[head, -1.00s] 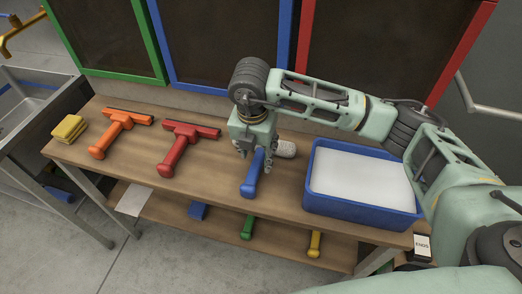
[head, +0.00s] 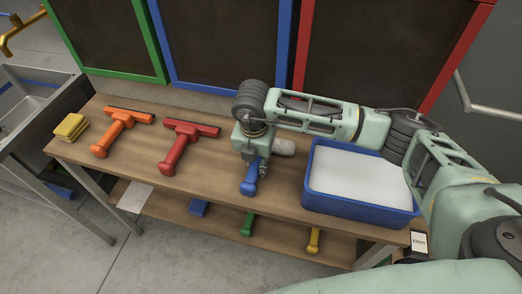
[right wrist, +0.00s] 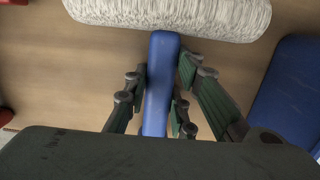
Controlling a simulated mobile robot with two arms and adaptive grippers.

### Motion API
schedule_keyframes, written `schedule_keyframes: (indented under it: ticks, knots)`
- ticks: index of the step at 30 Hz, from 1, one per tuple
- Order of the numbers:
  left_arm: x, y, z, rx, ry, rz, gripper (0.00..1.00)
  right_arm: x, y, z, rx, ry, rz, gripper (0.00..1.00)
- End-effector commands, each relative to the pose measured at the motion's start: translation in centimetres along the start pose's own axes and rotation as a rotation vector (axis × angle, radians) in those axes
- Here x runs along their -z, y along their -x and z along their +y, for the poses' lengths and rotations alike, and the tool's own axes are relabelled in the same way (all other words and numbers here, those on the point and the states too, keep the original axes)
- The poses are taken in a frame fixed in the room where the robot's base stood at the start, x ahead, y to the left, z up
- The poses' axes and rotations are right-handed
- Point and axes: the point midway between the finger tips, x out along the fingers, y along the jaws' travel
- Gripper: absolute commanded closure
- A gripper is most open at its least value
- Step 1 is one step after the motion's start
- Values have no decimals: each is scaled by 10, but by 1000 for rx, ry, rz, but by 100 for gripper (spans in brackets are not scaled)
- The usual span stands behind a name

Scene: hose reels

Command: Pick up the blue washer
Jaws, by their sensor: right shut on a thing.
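The blue washer (head: 250,184) lies on the tabletop, its blue handle pointing toward the front edge. Its white fluffy sleeve (head: 284,147) shows behind my right gripper (head: 251,164). In the right wrist view the blue handle (right wrist: 159,65) runs between the dark fingers of my right gripper (right wrist: 160,88), with the white sleeve (right wrist: 170,14) across the top. The gripper is shut on the handle. The washer appears to rest on the table. My left gripper is not in view.
A blue tub (head: 320,205) with white contents stands right of the washer. A red squeegee (head: 180,145), an orange squeegee (head: 115,135) and yellow cloths (head: 67,128) lie left. A lower shelf (head: 275,232) holds more tools. Framed boards stand behind.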

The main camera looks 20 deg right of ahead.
Motion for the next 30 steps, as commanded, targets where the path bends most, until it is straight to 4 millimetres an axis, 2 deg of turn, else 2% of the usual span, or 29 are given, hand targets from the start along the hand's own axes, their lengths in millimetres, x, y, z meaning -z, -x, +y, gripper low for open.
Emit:
schedule_keyframes:
  ticks: [5, 14, 17, 27, 30]
  knots:
    - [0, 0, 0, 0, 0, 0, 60, 0, 0, 0, -1, 0, 0, 100]
    - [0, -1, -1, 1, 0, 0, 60, -1, 5, 1, -2, 0, -1, 100]
    - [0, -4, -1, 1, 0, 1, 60, -3, 17, 1, -4, 0, -3, 100]
    - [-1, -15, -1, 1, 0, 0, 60, -11, 82, 1, -4, 0, -3, 100]
    - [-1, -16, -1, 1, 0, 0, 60, -12, 93, 1, -2, 0, -2, 100]
